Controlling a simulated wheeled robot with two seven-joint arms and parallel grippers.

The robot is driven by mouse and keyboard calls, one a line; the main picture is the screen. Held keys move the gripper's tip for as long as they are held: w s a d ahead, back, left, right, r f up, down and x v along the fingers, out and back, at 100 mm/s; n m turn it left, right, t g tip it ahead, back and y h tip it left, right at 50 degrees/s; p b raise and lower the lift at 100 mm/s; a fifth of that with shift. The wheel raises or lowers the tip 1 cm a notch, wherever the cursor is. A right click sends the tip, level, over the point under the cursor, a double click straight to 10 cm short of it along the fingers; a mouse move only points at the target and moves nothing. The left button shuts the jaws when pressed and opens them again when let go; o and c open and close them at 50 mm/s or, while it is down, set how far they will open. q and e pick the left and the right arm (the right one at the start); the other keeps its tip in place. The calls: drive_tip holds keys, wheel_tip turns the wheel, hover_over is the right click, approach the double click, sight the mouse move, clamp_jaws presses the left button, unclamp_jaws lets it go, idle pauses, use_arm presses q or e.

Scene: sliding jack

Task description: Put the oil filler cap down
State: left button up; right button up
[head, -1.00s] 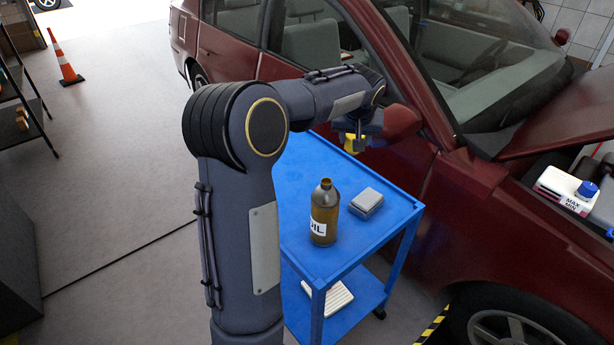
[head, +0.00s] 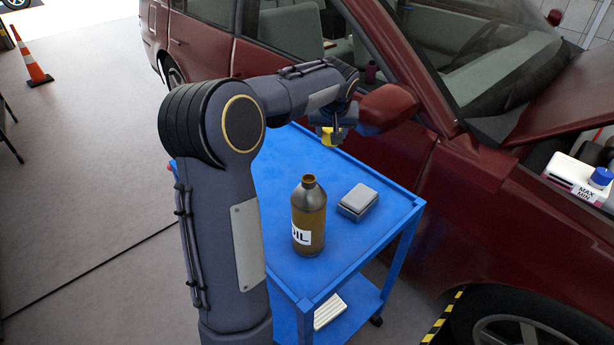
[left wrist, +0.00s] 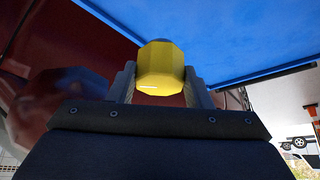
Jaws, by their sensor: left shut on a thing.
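The yellow oil filler cap (head: 327,137) is held by my left gripper (head: 335,130) above the far end of the blue cart (head: 283,170). In the left wrist view the yellow cap (left wrist: 160,68) sits between the two grey fingers of the left gripper (left wrist: 160,80). The cart's blue top (left wrist: 220,35) lies beyond it, with a gap that I cannot measure. My right gripper is in neither view.
An open oil bottle (head: 309,215) stands upright on the cart, beside a grey box (head: 357,202). The cart top's far part is clear. The red car (head: 410,175) with its mirror (head: 388,105) stands close along the right. An orange cone (head: 34,63) is at the far left.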

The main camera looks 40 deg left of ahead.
use_arm(q)
wheel_tip(320, 180, down, 12)
drive_tip(key=shift+r+b, duration=0.1)
drive_tip(key=shift+b, duration=0.2)
drive_tip(key=shift+w+a, duration=0.25)
drive_tip(key=shift+w, duration=0.05)
drive_tip(key=w+a, duration=0.1)
drive_tip(key=w+a+f+p, duration=0.1)
drive_tip(key=shift+w, duration=0.3)
drive_tip(key=shift+f, duration=0.2)
drive_tip(key=shift+f, duration=0.15)
drive_tip(key=o, duration=1.2)
